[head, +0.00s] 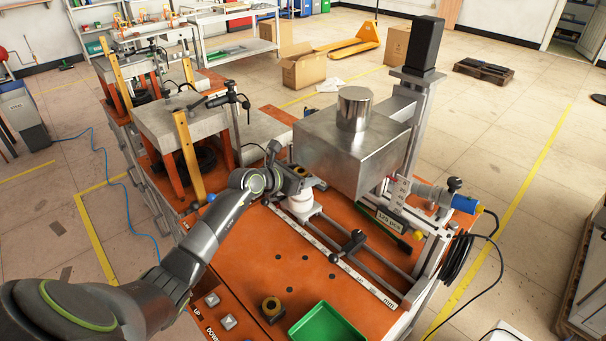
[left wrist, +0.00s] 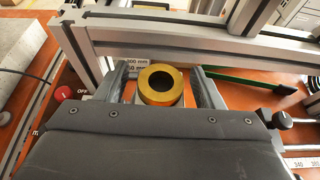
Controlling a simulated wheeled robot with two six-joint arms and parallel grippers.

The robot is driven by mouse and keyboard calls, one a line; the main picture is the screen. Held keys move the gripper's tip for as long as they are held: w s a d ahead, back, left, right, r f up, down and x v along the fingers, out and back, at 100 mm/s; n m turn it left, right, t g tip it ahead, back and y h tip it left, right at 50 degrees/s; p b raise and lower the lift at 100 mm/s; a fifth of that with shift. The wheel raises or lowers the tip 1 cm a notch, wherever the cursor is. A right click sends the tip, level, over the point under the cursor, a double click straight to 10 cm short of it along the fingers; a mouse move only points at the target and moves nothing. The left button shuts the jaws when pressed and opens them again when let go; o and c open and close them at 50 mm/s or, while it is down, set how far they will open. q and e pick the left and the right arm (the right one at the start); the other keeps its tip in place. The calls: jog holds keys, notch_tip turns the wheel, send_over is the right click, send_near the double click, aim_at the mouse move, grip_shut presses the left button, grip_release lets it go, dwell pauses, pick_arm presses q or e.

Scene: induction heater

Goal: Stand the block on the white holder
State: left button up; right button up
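The block is a brass-coloured ring with a dark hole, seen from above in the left wrist view (left wrist: 150,98). It is upright between the fingers of my left gripper (left wrist: 161,88), with a narrow gap visible on each side, so the gripper looks open around it. In the head view my left gripper (head: 297,178) is right above the white holder (head: 300,205), and a bit of the block (head: 299,169) shows between the fingers. The contact between block and holder is hidden. My right gripper is out of view.
A large metal box (head: 350,155) is close behind the gripper. A rail with a ruler (head: 335,255) runs to the right of the holder.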

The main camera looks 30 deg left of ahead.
pick_arm(q)
jog(key=shift+r, duration=0.25)
jog(key=shift+s+a, duration=0.15)
jog(key=shift+s, duration=0.15)
jog(key=b+v, duration=0.1)
jog(key=v, duration=1)
jog(key=shift+b, duration=0.35)
jog(key=shift+s+r, duration=0.1)
jog(key=shift+s, duration=0.05)
